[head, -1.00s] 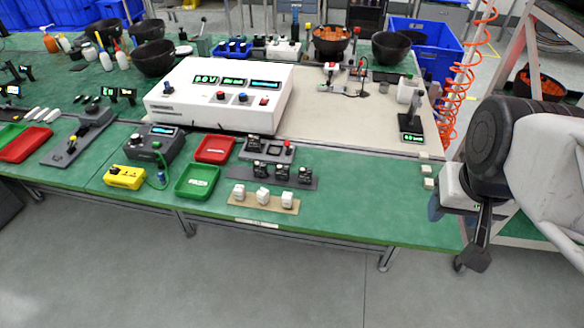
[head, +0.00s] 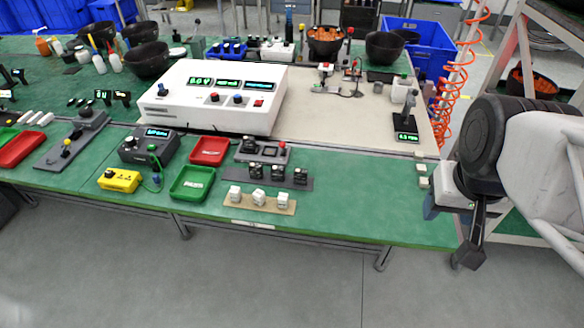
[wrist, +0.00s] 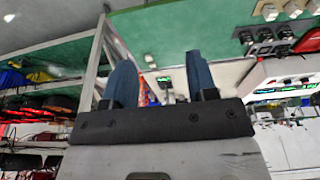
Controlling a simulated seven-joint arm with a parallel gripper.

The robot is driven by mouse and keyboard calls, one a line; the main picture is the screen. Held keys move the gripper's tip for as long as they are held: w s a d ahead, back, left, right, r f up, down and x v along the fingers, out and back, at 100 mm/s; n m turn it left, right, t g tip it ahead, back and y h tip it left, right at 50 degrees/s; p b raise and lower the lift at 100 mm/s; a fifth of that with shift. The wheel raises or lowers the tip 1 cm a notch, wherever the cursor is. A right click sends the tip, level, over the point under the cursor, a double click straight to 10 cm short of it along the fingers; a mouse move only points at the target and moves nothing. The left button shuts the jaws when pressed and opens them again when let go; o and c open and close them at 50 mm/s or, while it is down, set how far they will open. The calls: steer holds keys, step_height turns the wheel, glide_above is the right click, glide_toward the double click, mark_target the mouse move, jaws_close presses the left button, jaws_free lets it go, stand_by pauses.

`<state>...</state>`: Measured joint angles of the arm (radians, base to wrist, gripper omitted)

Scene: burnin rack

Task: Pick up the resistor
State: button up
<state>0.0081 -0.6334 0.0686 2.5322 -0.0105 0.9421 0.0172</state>
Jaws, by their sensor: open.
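No part is labelled resistor, and I cannot tell which one it is. Three small white blocks (head: 258,197) sit in a row on a tan strip near the table's front edge. Small pale blocks (head: 422,170) also lie at the table's right side. My gripper (wrist: 159,57) shows two blue fingers, wide apart with nothing between them. In the head view my arm is at the right, beyond the table's right edge, away from the white blocks. In the wrist view the white blocks (wrist: 294,8) appear at the top right, off to the side of the fingers.
A green table (head: 340,215) has clear room at its front right. Black modules (head: 275,173) stand behind the white blocks, with red (head: 210,151) and green (head: 192,184) trays to their left. A large white instrument (head: 215,97) stands behind. An orange coiled hose (head: 447,105) hangs at right.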

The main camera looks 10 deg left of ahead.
steer(key=shift+o, duration=0.4)
steer(key=n+g, duration=0.3)
steer(key=n, duration=1.5)
glide_above(282, 197)
steer(key=f, duration=2)
steer(key=shift+w+d, duration=0.1)
steer(key=shift+d, duration=0.1)
steer(key=shift+a+f, duration=0.15)
steer(key=shift+a, duration=0.05)
